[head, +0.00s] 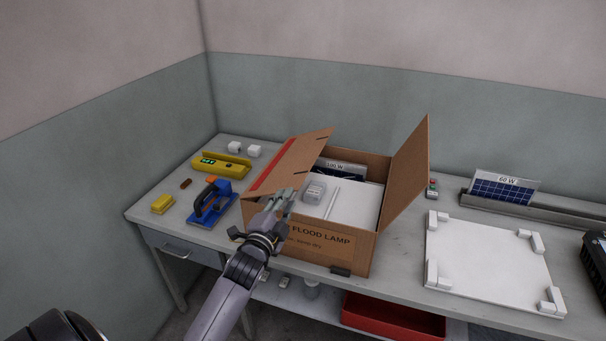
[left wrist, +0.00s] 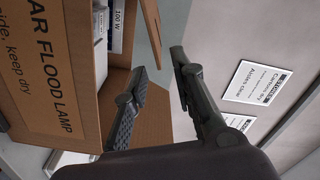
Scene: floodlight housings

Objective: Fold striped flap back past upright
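The striped flap (head: 292,160) is on the left side of an open cardboard box (head: 330,257), with a red stripe near its left edge. It leans up and inward over the left part of the opening. My left gripper (head: 284,198) is at the flap's near end, above the box's front left corner. In the left wrist view its fingers (left wrist: 160,72) are apart, with brown cardboard (left wrist: 156,115) showing behind and between them. I cannot tell whether they touch the flap. The box also shows in that view (left wrist: 75,75). My right gripper is out of view.
The opposite flap (head: 406,172) stands up on the right. A white panel and a small grey piece (head: 315,191) are in the box. Left are a blue tool (head: 211,203) and yellow items (head: 222,166). Right are a white board (head: 485,262) and a solar panel (head: 503,187).

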